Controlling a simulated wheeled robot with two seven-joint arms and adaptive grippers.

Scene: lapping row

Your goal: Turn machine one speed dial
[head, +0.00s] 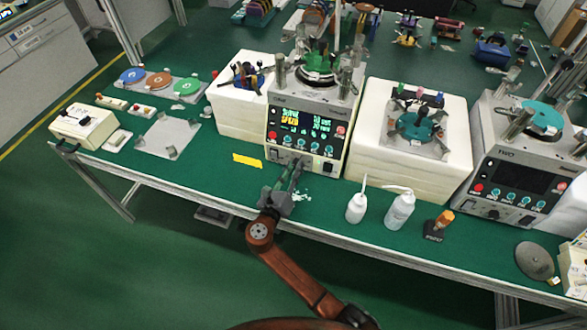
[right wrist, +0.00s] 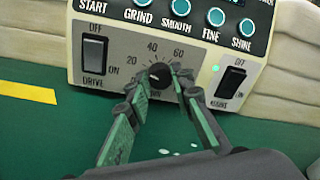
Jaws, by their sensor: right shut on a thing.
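Machine one (head: 335,103) is a pale box with a dark front panel and a lit display of green and yellow text. Its black speed dial (right wrist: 159,74) sits on the grey lower panel, with 20, 40 and 60 marked around it. My right gripper (head: 296,167) reaches up to the lower front of machine one. In the right wrist view its two green-padded fingers (right wrist: 160,80) stand on either side of the dial and are shut on it. The dial's pointer tilts slightly left of straight up. My left gripper is not in view.
The DRIVE switch (right wrist: 94,55) is left of the dial and the ASSIST switch (right wrist: 232,82) right of it. Two white bottles (head: 356,208) (head: 399,210) stand right of my arm. A yellow strip (head: 247,160) lies left. A second machine (head: 515,174) is further right.

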